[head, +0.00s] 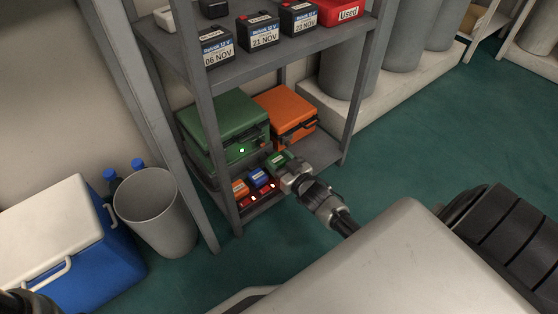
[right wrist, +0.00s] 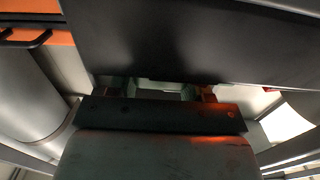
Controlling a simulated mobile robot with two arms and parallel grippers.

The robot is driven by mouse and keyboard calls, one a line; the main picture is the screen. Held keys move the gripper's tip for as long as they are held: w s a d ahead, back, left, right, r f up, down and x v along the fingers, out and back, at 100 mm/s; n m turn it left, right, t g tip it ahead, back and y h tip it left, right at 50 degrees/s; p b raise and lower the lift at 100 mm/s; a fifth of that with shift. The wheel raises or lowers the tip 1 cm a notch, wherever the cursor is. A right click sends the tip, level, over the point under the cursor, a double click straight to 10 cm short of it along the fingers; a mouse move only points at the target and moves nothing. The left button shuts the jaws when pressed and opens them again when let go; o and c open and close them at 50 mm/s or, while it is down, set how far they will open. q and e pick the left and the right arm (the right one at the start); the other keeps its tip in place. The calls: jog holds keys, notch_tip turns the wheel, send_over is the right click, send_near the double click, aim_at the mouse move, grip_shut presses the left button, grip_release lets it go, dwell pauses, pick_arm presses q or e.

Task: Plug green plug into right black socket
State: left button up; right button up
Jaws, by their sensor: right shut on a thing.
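The green plug (head: 277,159), a small green block with a pale label, is at the front of the lower shelf in the head view. My right gripper (head: 287,168) is shut on it, reaching in from the lower right. In the right wrist view a bit of the green plug (right wrist: 160,91) shows between the fingers, with a large dark surface close beyond. An orange plug (head: 240,187) and a blue plug (head: 258,177) stand to its left. The black sockets cannot be made out.
The lower shelf of the grey rack (head: 204,136) holds a green case (head: 222,117) and an orange case (head: 287,112). Batteries (head: 259,33) stand on the shelf above. A grey bin (head: 157,215) and a blue cooler (head: 107,252) are at left.

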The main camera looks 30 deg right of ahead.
jog(key=shift+f, duration=1.15)
dwell(1.6)
